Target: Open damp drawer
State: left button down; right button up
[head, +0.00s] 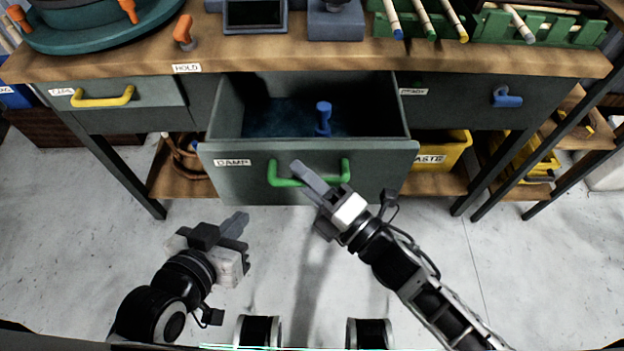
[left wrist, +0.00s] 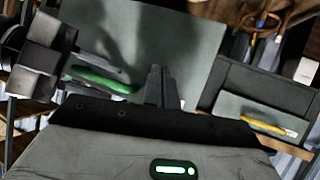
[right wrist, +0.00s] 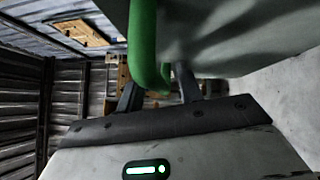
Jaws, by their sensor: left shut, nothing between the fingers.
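The grey damp drawer (head: 235,185), labelled DAMP, stands pulled well out from the bench, showing its dark blue inside. Its green handle (head: 283,182) is on the front face. My right gripper (head: 318,203) is at the right part of the handle, its fingers spread apart. In the right wrist view the green handle (right wrist: 143,40) comes down close to the fingers (right wrist: 158,92); firm contact cannot be told. My left gripper (head: 240,232) is shut and empty, in front of and below the drawer's left side. Its closed fingers also show in the left wrist view (left wrist: 161,88).
A blue upright peg (head: 323,118) stands inside the drawer. A drawer with a yellow handle (head: 103,98) is at left, and one with a blue handle (head: 507,98) at right; both are closed. A yellow bin (head: 440,150) sits on the lower shelf. The floor in front is clear.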

jog(key=shift+s+d+f, duration=0.1)
jog(key=shift+s+d, duration=0.25)
jog(key=shift+d, duration=0.05)
jog(key=v, duration=1.4)
jog(key=shift+s+d, duration=0.3)
